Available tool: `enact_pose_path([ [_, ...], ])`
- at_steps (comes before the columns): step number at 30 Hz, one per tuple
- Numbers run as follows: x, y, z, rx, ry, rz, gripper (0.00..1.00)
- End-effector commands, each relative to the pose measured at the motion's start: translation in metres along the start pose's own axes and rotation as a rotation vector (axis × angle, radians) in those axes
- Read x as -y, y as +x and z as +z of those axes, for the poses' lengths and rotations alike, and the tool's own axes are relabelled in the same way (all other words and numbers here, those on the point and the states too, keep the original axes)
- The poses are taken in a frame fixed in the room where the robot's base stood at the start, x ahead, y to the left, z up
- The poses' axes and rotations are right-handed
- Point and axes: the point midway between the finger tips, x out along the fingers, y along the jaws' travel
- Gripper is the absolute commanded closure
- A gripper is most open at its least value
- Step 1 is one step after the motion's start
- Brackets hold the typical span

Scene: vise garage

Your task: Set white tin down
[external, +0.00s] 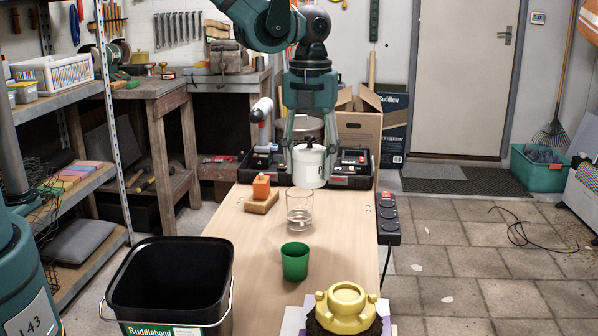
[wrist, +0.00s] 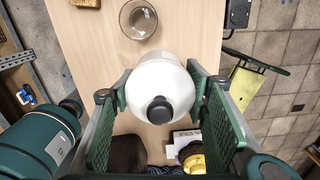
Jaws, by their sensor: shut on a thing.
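The white tin (external: 308,168) is a rounded white can with a black knob on its lid. My gripper (external: 309,160) is shut on it, with one green pad on each side. In the wrist view the tin (wrist: 162,78) sits between the pads of my gripper (wrist: 160,95), its black knob facing the camera. The tin is upright over the far end of the wooden table (external: 250,225). Its base looks above the tabletop, but I cannot tell the exact gap.
A clear glass (external: 299,212) stands in front of the tin. A green cup (external: 295,261), an orange block on a wooden base (external: 261,190), a black bucket (external: 170,285) and a yellow object (external: 345,307) are nearer. A dark tool tray (external: 352,168) lies behind. Table right of the glass is clear.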

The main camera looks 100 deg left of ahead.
Motion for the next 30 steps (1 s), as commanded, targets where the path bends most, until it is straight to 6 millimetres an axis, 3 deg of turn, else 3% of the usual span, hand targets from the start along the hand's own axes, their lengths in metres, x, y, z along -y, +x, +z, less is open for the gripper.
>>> enact_pose_path([
  [6, -0.056, 0.000, -0.011, 0.000, -0.044, 0.000, 0.75],
  [12, -0.089, 0.002, -0.020, 0.000, -0.070, 0.000, 0.75],
  [25, -0.130, 0.004, -0.034, 0.000, -0.104, 0.000, 0.75],
  [30, -0.130, 0.016, -0.034, 0.000, -0.104, 0.000, 0.75],
])
